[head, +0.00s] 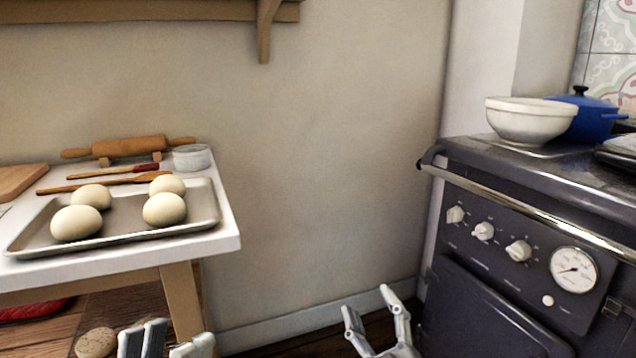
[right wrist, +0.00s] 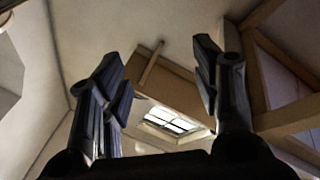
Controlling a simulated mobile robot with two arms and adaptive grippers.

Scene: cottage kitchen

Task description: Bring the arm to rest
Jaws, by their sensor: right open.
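My right gripper (head: 376,312) is at the bottom of the head view, in front of the wall between the table and the stove. Its two fingers are spread and empty. In the right wrist view its dark fingers (right wrist: 163,85) stand wide apart with nothing between them. My left gripper (head: 160,342) is at the bottom edge, by the front leg of the table. Its lower part is cut off, and I cannot tell whether it is open or shut.
A white table (head: 130,262) at the left bears a metal tray (head: 125,222) with several dough balls. A dark stove (head: 490,270) is at the right, with a cream bowl (head: 525,122) and blue pot (head: 597,118).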

